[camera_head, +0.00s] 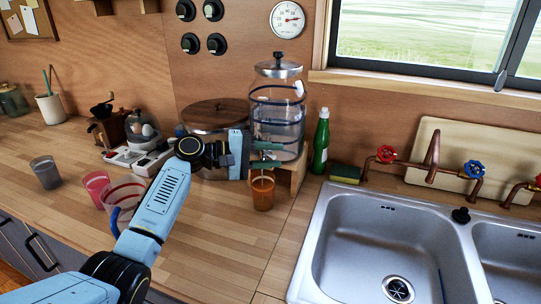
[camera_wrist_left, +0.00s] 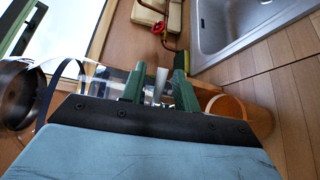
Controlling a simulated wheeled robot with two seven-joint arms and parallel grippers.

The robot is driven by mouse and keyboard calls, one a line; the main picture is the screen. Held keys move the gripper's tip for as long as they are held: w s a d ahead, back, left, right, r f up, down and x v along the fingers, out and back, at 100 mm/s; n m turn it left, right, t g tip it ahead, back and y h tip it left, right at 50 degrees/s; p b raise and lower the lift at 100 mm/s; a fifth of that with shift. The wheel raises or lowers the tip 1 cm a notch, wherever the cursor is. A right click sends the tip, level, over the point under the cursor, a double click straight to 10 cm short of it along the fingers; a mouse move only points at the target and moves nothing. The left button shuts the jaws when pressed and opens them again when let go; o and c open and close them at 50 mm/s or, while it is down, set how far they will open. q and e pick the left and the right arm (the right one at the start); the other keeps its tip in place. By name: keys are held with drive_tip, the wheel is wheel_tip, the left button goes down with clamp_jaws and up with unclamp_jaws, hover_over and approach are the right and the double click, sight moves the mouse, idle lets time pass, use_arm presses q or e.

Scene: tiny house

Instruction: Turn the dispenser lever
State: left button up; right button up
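The glass drink dispenser (camera_head: 278,100) with a metal lid stands on a wooden stand (camera_head: 297,172) against the back wall. My left gripper (camera_head: 267,155) is at the lower front of the dispenser, just above an orange cup (camera_head: 263,194). In the left wrist view its two green fingers (camera_wrist_left: 159,90) are apart, with the grey dispenser lever (camera_wrist_left: 160,84) showing between them. I cannot tell whether either finger touches the lever. The orange cup (camera_wrist_left: 228,108) is partly hidden by the gripper body there. In the head view the gripper hides the lever. My right gripper is not in view.
A green bottle (camera_head: 320,143) and a sponge (camera_head: 346,173) stand right of the dispenser, beside the sink (camera_head: 330,215). A wood-lidded pot (camera_head: 215,112) is left of it. A striped cup (camera_head: 122,196) and a pink cup (camera_head: 97,186) are near my arm. The front counter is clear.

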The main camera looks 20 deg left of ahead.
use_arm(q)
drive_tip(key=p+v, duration=0.3)
drive_tip(key=v, duration=1)
drive_tip(key=shift+a, duration=0.2)
drive_tip(key=shift+s, duration=0.1)
idle(6.4)
